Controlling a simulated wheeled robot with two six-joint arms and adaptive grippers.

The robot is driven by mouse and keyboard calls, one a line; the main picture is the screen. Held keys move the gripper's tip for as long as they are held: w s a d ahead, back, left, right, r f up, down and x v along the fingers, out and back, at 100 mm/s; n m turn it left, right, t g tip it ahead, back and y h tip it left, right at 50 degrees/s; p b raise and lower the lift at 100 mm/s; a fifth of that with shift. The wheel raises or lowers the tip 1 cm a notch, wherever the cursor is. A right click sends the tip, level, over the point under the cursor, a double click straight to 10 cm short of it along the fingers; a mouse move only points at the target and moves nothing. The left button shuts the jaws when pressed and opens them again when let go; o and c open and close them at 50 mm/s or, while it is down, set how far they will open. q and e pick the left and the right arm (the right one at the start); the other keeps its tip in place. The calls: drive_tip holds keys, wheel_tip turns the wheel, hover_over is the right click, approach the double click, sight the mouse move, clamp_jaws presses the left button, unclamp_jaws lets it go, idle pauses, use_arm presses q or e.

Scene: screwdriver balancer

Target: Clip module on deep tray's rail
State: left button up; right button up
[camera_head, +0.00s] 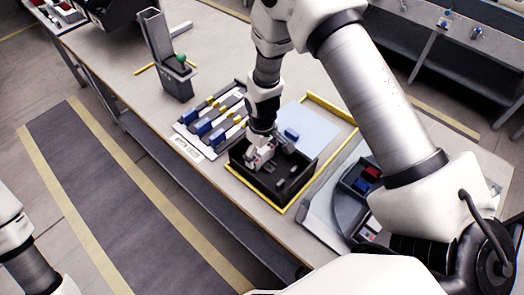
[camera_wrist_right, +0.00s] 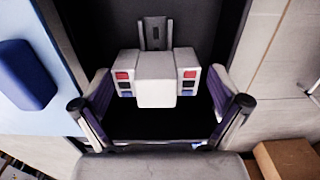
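The deep tray (camera_head: 243,172) is a black, high-walled box on the table, inside a yellow outline. My right gripper (camera_head: 262,152) reaches down into it. In the right wrist view its two fingers (camera_wrist_right: 160,100) stand at either side of a white module (camera_wrist_right: 156,92) with red and blue ports, their tips at its side edges. A grey rail piece (camera_wrist_right: 153,32) shows just beyond the module against the dark tray. Whether the module is seated on it cannot be told. Part of my left arm shows at the lower left, its gripper out of view.
A rack with blue and yellow modules (camera_head: 208,122) stands left of the tray. A light-blue mat (camera_head: 312,127) with a blue block (camera_head: 291,134) lies behind it. A dark bin with red and blue parts (camera_head: 358,182) is at right. A grey post stand (camera_head: 177,82) stands farther back.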

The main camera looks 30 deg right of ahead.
drive_tip(key=shift+r, duration=0.1)
wheel_tip(320, 180, up, 12)
idle(0.5)
